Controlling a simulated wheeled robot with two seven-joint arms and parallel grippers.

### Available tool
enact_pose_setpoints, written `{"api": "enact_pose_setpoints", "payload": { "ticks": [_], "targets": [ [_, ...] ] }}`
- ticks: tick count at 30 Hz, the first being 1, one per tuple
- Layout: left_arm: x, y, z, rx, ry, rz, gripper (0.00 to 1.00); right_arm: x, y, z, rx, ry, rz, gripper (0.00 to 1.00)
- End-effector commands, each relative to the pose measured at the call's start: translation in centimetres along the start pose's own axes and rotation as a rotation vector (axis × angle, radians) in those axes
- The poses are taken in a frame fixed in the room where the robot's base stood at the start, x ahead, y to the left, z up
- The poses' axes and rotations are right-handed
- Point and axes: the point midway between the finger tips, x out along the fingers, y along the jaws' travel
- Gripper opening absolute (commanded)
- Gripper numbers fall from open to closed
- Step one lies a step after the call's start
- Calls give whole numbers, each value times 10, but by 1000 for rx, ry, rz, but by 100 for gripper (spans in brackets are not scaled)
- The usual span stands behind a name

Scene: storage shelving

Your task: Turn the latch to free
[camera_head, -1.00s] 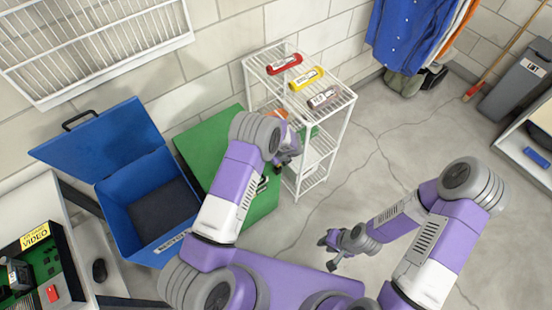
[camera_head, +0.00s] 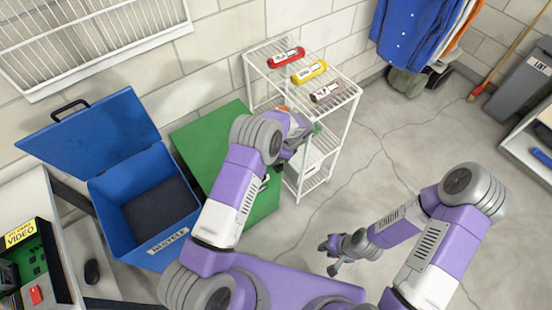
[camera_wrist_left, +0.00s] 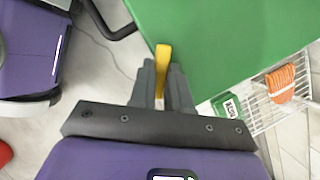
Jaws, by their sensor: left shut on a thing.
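A green box (camera_head: 188,140) with a flat top stands in the middle of the head view, partly hidden by my left arm. In the left wrist view the green surface (camera_wrist_left: 225,35) fills the upper right. A yellow latch handle (camera_wrist_left: 162,56) sits between the fingers of my left gripper (camera_wrist_left: 163,80), which is shut on it beside the green edge. In the head view the latch is hidden by my arm. My right gripper (camera_head: 332,257) is apart from everything, over the floor, with its fingers spread and empty.
A white wire shelf (camera_head: 352,92) with red, yellow and brown tubes stands close behind my left wrist. An open blue recycle bin (camera_head: 110,215) is left of the green box. A desk with electronics is at far left.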

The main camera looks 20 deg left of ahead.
Motion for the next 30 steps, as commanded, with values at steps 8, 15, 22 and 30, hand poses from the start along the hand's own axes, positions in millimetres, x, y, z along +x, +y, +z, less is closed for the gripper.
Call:
{"api": "enact_pose_setpoints", "payload": {
  "ticks": [8,15,22,30],
  "targets": [
    [2,3,-2,-244,2,101,0,15,6,-1,0,0,0,29],
    [1,5,-2,-427,1,177,0,22,8,-1,0,0,0,29],
    [0,7,-2,-549,0,228,0,26,10,-1,0,0,0,29],
    [-1,7,-3,-621,1,257,0,29,11,-1,0,0,0,29]
  ]
}}
